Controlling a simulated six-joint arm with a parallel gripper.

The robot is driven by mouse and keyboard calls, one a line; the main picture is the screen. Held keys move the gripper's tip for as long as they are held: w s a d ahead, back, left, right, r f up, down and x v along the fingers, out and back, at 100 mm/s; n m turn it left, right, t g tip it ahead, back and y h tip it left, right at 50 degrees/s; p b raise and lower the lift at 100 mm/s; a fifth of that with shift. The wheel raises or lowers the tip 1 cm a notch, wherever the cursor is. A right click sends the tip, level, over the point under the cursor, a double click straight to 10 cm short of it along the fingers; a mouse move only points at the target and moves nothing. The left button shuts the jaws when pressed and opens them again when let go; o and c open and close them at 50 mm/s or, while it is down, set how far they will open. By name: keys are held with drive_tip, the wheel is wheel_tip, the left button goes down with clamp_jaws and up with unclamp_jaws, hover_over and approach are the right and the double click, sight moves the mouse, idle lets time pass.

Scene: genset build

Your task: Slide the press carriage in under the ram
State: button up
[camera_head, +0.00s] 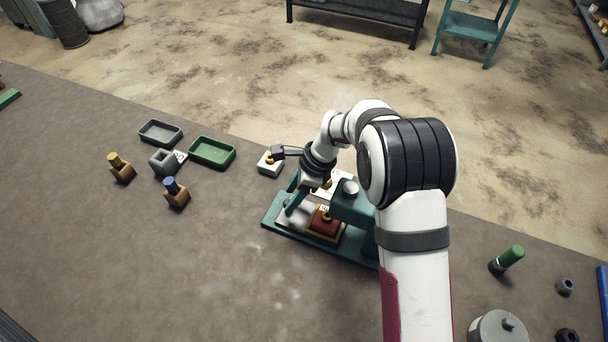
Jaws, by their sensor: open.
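The press has a teal base plate (278,235) and a teal upper body (352,208) with a round grey knob on top. The carriage (325,222), a red-brown block with yellowish edges, sits on the base plate, in front of and left of the upper body. A pale plate (292,216) lies left of it on the base. My gripper (305,190) is open, low over the back left part of the press, close to the carriage. Its fingertips are partly hidden, and I cannot tell if they touch anything. The ram's underside is hidden.
A white block with a yellow button (269,164) stands behind the press. Green tray (212,152), grey tray (160,133), grey holder (167,162) and two brown holders (121,168) (176,194) stand left. A green-capped cylinder (508,259) is right. The front left table is clear.

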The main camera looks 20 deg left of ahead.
drive_tip(key=v, duration=1.2)
drive_tip(key=shift+r, duration=0.25)
drive_tip(key=s+a+t+h, duration=0.2)
drive_tip(key=a+h, duration=0.2)
drive_tip(key=a, duration=0.1)
wheel_tip(320, 180, down, 15)
drive_tip(key=shift+s+a+r, duration=0.1)
drive_tip(key=shift+s+a, duration=0.05)
drive_tip(key=shift+a, duration=0.05)
clamp_jaws()
